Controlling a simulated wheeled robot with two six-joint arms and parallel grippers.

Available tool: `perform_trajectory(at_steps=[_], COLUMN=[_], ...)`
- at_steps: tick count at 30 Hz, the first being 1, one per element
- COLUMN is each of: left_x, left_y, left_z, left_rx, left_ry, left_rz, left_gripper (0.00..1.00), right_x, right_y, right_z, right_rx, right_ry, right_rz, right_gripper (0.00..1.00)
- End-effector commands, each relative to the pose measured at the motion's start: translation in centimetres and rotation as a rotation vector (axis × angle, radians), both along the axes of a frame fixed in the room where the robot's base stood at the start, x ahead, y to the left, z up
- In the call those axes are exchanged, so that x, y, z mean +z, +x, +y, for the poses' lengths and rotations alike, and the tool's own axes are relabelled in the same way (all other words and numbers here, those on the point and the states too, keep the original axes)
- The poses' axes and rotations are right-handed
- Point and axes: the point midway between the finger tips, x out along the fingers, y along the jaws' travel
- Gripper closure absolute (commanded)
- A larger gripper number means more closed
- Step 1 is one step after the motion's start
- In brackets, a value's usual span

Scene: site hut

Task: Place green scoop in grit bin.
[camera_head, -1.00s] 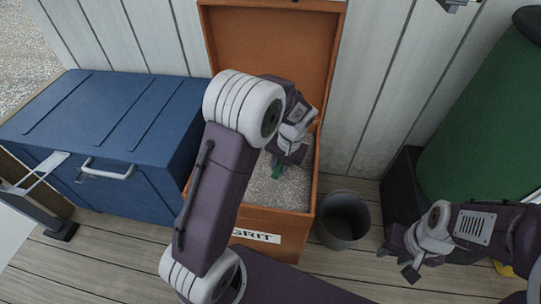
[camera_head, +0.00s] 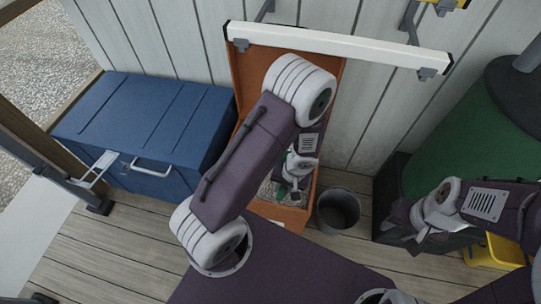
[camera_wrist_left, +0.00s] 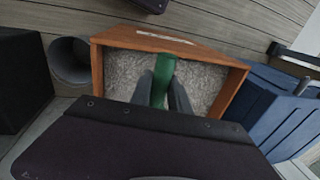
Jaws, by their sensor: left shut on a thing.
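The grit bin (camera_head: 278,211) is an orange open box with its lid raised against the wall and grey grit inside. My left gripper (camera_head: 291,190) reaches down into the bin and is shut on the green scoop (camera_head: 281,189). In the left wrist view the green scoop (camera_wrist_left: 162,82) stands between the two fingers, over the grit and inside the bin's rim (camera_wrist_left: 97,72). The gripper hides part of the scoop, and I cannot tell whether it touches the grit. My right gripper (camera_head: 404,224) hangs at the right, away from the bin, and looks open and empty.
A blue chest (camera_head: 140,125) stands left of the bin. A dark bucket (camera_head: 338,209) stands on the plank floor to its right. A green barrel (camera_head: 470,150) and a yellow container (camera_head: 493,252) are further right. A white rail (camera_head: 340,48) crosses above the bin.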

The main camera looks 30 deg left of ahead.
Motion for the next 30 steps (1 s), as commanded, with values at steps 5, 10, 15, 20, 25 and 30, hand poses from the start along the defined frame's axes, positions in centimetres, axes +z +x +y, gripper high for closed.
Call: perform_trajectory(at_steps=[5, 10, 15, 20, 25, 30], left_x=[0.1, -1.7, -4.3, -6.1, -6.9, -9.3], left_y=[-0.5, 0.7, 3.3, 5.1, 5.7, 5.7], left_z=[-0.2, 2.0, 6.1, 8.9, 9.9, 9.8], left_rx=[0.009, 0.017, 0.018, 0.014, 0.01, 0.008], left_ry=[0.0, 0.0, 0.0, 0.001, 0.001, 0.001], left_rz=[-0.001, 0.001, 0.0, -0.001, -0.002, 0.001], left_gripper=[1.0, 1.0, 1.0, 1.0, 1.0, 1.0], right_x=[0.3, -0.3, 0.0, 0.8, 0.9, -0.3], right_y=[0.0, 0.0, 0.0, 0.0, 0.0, 0.0], right_z=[0.0, 0.0, 0.0, 0.0, 0.0, 0.0], right_rx=[0.0, 0.0, 0.0, 0.0, 0.0, 0.0], right_ry=[0.0, 0.0, 0.0, 0.0, 0.0, 0.0], right_rz=[0.001, 0.001, 0.001, 0.001, 0.001, 0.001], right_gripper=[0.62, 0.62, 0.62, 0.62, 0.62, 0.62])
